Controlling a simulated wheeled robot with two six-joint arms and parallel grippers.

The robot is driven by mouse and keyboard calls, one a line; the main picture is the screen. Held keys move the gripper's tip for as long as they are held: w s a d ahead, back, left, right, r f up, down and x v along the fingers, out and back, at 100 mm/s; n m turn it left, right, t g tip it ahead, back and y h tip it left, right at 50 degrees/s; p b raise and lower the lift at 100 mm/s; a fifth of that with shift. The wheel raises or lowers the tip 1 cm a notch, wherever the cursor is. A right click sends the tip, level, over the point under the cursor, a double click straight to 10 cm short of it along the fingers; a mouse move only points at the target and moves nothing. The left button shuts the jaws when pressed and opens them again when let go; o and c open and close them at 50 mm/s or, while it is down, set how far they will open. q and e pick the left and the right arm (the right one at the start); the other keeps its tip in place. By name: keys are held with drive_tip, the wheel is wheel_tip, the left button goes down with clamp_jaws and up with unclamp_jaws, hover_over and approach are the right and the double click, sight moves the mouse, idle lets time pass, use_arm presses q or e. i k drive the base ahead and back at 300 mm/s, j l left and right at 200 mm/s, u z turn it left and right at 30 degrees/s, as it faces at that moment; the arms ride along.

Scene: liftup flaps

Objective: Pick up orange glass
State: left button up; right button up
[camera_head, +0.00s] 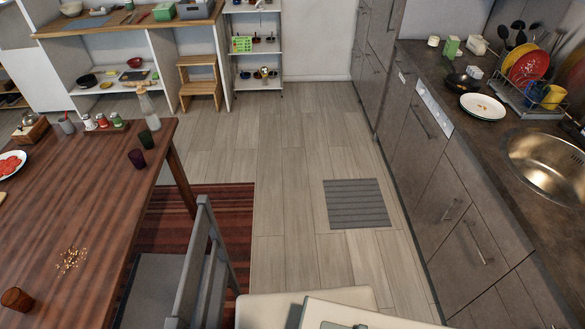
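An orange-brown glass (16,299) stands on the wooden table (90,210), near its front edge at the lower left of the head view. Neither of my grippers shows in this view. White parts at the bottom edge look like my own body.
Scattered crumbs (71,260) lie on the table beyond the orange glass. A grey chair (190,270) stands at the table's right side. Open floor (290,190) lies between the table and the kitchen counter (450,105). A clear bottle (149,108) stands at the table's back corner.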

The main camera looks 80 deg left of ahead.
sight(15, 299)
drive_tip(key=u, duration=5.15)
